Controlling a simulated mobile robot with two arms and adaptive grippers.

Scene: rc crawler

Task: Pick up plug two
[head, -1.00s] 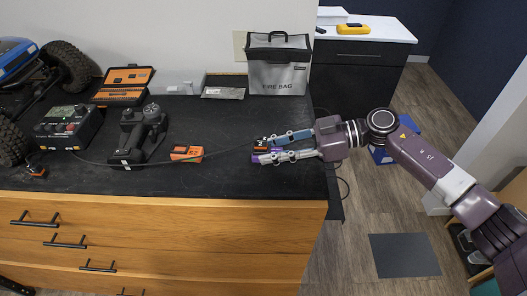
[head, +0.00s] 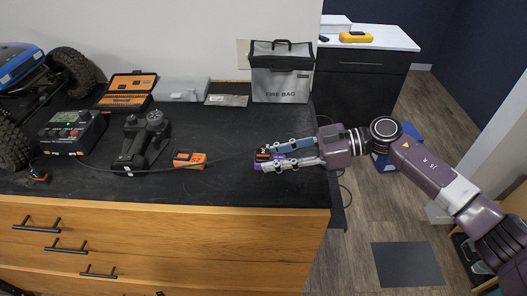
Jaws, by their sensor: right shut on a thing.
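Plug two (head: 263,154), a small black and orange connector with a pale mark, is at the fingertips of my right gripper (head: 272,155) near the right end of the black worktop. The right gripper's two fingers, one bluish and one pale, are shut on it. My left gripper is not in view.
An orange block (head: 189,160) lies left of the gripper. A black controller (head: 143,140), a charger box (head: 72,131), another orange plug (head: 38,175) and an RC crawler (head: 40,75) are farther left. A grey fire bag (head: 282,75) stands behind. The worktop's right edge is close.

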